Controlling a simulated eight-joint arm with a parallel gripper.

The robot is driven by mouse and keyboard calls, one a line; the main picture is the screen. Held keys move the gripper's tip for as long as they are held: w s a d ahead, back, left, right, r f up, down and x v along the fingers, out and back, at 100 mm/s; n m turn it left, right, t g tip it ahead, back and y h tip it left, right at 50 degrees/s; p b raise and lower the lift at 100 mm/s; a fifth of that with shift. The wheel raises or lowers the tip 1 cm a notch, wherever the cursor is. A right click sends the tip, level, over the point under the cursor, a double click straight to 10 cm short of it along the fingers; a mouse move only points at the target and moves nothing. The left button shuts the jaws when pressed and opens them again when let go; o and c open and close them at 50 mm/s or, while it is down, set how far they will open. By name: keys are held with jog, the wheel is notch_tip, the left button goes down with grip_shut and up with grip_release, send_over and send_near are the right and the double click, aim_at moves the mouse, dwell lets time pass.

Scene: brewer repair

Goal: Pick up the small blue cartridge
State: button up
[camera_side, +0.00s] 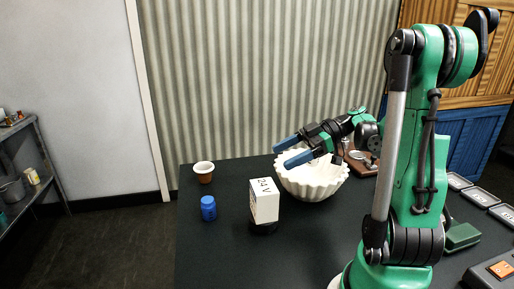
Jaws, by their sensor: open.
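The small blue cartridge (208,208) stands upright on the dark table near its left edge. My gripper (279,155) is open and empty, its two blue fingers apart and pointing left. It hangs over the white fluted bowl, to the right of and higher than the cartridge, well apart from it. Nothing covers the cartridge in this view.
A white box marked "24 V" (264,201) stands on a dark round base, right of the cartridge. A brown cup with a white rim (204,173) stands behind it. The white fluted bowl (312,184) is under my gripper. The table (225,255) is bare in front.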

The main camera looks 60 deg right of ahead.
notch_tip(320, 180, up, 13)
jog(key=n+g+h, duration=0.6)
jog(key=n+h, duration=0.6)
jog(key=h, duration=1.1)
send_over(205, 203)
jog(key=a, duration=0.5)
jog(key=shift+m+g, duration=0.3)
jog(key=shift+g, duration=0.1)
jog(key=f, duration=1.6)
jog(key=d+f, duration=0.1)
jog(key=f, duration=0.7)
jog(key=shift+s+d+f, duration=0.1)
jog(key=shift+s+f, duration=0.2)
jog(key=shift+s, duration=0.1)
jog(key=x, duration=0.5)
jog(key=shift+d+f, duration=0.2)
jog(key=shift+f, duration=0.05)
